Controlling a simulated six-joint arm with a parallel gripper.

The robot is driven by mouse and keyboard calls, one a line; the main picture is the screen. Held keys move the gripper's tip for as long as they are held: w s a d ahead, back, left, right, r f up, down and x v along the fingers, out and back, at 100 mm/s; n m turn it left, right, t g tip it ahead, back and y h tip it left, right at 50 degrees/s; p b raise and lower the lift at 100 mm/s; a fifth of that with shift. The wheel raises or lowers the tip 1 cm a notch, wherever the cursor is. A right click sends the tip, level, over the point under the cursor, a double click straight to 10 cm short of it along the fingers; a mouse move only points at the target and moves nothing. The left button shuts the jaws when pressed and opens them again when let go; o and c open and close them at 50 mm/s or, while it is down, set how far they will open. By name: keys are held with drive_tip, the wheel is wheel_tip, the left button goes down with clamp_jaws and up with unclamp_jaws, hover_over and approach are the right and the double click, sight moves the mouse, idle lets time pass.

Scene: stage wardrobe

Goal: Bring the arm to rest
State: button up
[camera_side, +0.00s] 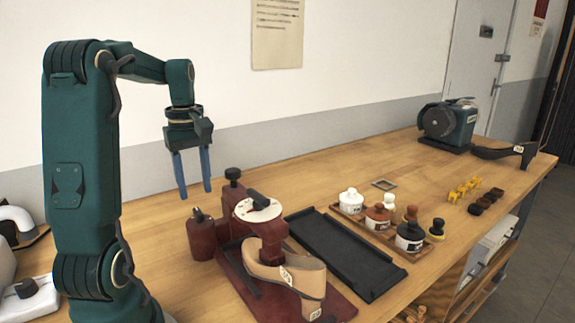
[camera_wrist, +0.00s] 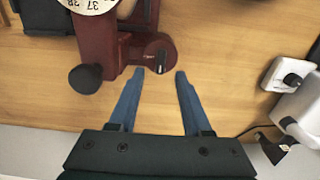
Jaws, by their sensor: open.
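My gripper (camera_side: 196,192) hangs from my green arm, its two blue fingers pointing down, apart, with nothing between them. In the side view it is in the air above the bench, left of the dark red shoe-stretching machine (camera_side: 205,238). In the wrist view my gripper (camera_wrist: 161,75) also shows open and empty, with the dark red machine (camera_wrist: 95,45) beyond the fingertips.
A black tray (camera_side: 340,255) lies on the wooden bench (camera_side: 165,225). A tray of lidded jars (camera_side: 351,201), yellow pieces (camera_side: 463,190) and a green grinding machine (camera_side: 447,124) stand further right. A white device with a black knob (camera_wrist: 290,78) shows in the wrist view.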

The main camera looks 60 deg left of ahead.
drive_tip(key=w+d+r+m+t+y, duration=0.1)
drive_tip(key=d+r+m, duration=0.1)
drive_tip(key=d+m, duration=0.35)
drive_tip(key=w+d+r+m+t, duration=0.2)
drive_tip(key=d+r, duration=0.1)
drive_tip(key=d, duration=0.6)
drive_tip(key=s+d+f+m+t+h, duration=0.1)
drive_tip(key=s+d+f+m, duration=0.3)
drive_tip(key=d+m, duration=0.5)
drive_tip(key=shift+s+f+m+t, duration=0.2)
drive_tip(key=shift+s+m+t, duration=0.55)
drive_tip(key=shift+m+t, duration=0.1)
